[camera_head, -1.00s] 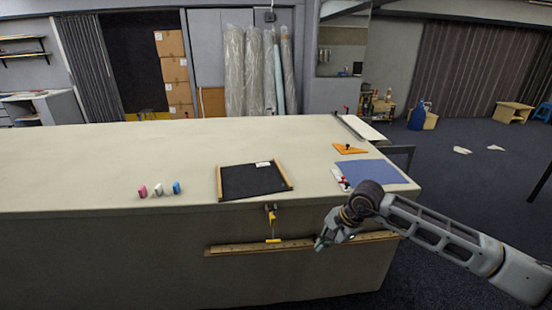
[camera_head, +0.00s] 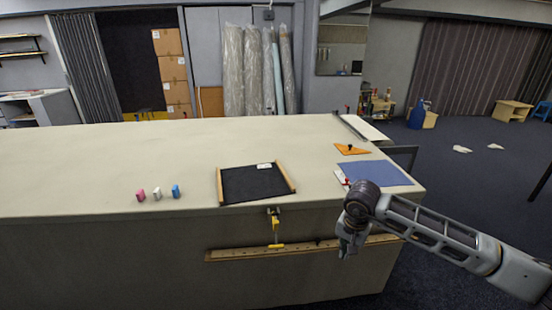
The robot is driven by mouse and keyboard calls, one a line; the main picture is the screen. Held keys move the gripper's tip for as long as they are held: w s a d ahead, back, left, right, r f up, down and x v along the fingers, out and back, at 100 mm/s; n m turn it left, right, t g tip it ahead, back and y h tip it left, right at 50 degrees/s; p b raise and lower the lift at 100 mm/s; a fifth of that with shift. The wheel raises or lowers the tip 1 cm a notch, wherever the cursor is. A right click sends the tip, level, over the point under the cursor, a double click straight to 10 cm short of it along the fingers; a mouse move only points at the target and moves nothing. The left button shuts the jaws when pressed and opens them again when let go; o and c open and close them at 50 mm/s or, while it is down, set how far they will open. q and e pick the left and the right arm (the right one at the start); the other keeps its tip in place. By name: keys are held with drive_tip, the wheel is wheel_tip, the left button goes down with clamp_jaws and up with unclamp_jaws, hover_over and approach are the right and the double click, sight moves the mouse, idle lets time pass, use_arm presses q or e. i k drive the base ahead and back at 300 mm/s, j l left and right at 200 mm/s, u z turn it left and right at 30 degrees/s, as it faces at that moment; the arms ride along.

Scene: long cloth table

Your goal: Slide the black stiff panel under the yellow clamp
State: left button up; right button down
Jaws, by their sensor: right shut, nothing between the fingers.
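The black stiff panel (camera_head: 253,184) lies flat near the front edge of the table, between two wooden side strips, with a small white label at its far edge. The yellow clamp (camera_head: 275,229) hangs at the table's front edge just below the panel's near side. The panel is above and behind the clamp in the picture; whether they touch I cannot tell. My right gripper (camera_head: 344,250) is shut and empty, pointing down in front of the table's front face, to the right of the clamp. My left gripper is not in view.
A wooden rail (camera_head: 235,254) runs along the table front below the clamp. A blue sheet (camera_head: 376,173) and an orange triangular piece (camera_head: 351,149) lie at the table's right. Several small pink, white and blue blocks (camera_head: 157,194) stand at left. The table's middle is clear.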

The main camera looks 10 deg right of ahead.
sight(237, 185)
drive_tip(key=i+j, duration=0.25)
drive_tip(key=i, duration=0.2)
drive_tip(key=i+j, duration=0.2)
drive_tip(key=i, duration=0.2)
drive_tip(key=i+j, duration=0.25)
drive_tip(key=i, duration=0.2)
drive_tip(key=i+j, duration=0.25)
drive_tip(key=i, duration=0.2)
